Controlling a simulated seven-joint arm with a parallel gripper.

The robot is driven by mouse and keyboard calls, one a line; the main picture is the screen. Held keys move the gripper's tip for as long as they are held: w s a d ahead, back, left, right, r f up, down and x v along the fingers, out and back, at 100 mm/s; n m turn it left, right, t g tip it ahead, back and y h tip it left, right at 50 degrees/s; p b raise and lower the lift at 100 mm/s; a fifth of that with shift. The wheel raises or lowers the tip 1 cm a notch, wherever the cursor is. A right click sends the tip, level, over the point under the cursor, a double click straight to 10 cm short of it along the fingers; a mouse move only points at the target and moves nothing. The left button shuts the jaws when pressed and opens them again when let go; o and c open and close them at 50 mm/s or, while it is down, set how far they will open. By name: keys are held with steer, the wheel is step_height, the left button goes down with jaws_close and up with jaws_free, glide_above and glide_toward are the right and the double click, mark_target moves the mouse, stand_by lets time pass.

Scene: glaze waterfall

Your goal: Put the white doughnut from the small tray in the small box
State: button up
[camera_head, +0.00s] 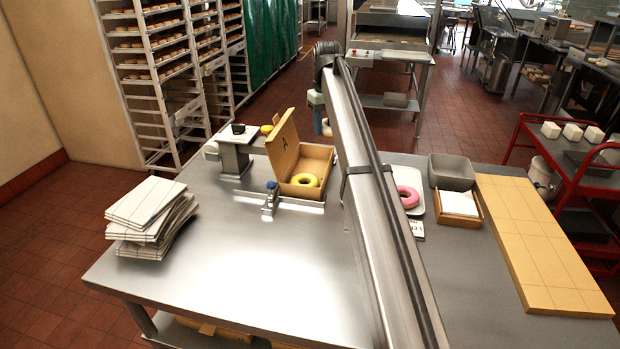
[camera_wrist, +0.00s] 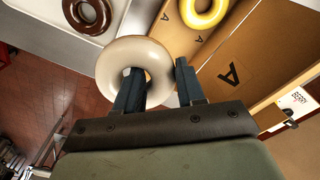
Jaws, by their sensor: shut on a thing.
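In the wrist view, my gripper (camera_wrist: 158,68) is shut on the white doughnut (camera_wrist: 111,58). One finger is in its hole and the other outside its rim. The open cardboard box (camera_head: 318,165), marked A, holds a yellow doughnut (camera_head: 305,180); the box also shows in the wrist view (camera_wrist: 262,45). The held doughnut appears between the box and a light tray (camera_wrist: 118,12) with a brown doughnut (camera_wrist: 88,14). My arm hides part of a light tray (camera_head: 417,211) with a pink doughnut (camera_head: 407,196) in the head view.
A metal and blue device (camera_head: 270,198) stands in front of the box. Folded cloths (camera_head: 150,210) lie at the table's left. A grey bin (camera_head: 452,172) and wooden board (camera_head: 540,245) are at right. The front-left table is clear.

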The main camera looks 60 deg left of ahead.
step_height(320, 180, up, 3)
steer(key=n, duration=0.2)
glide_above(308, 171)
steer(key=n, duration=0.3)
steer(key=shift+n, duration=0.3)
step_height(308, 171, down, 18)
steer(key=shift+d+r, duration=0.1)
steer(key=shift+r, duration=0.05)
steer(key=o, duration=1)
steer(key=shift+o, duration=0.2)
step_height(308, 171, up, 12)
stand_by(0.4)
